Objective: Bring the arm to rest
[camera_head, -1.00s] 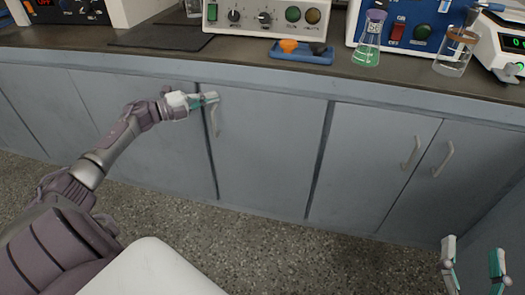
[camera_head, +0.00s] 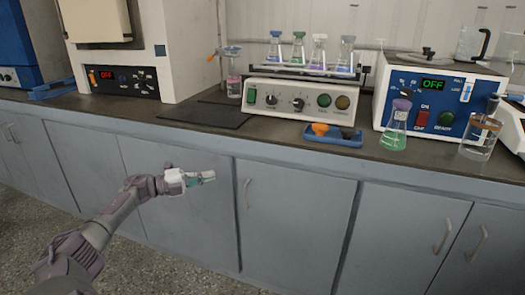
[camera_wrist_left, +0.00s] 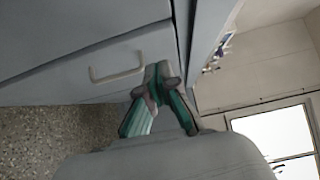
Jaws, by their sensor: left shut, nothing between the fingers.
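My left arm comes in from the lower left in the head view. Its gripper (camera_head: 207,177) is shut and empty, held in front of the grey cabinet doors below the counter edge. In the left wrist view the green-padded fingers (camera_wrist_left: 160,80) meet at their tips, with a cabinet door and its handle beyond them. The gripper appears apart from the doors. My right gripper is outside both current views.
Door handles (camera_head: 248,193) stick out from the cabinets. Floor shows at lower left.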

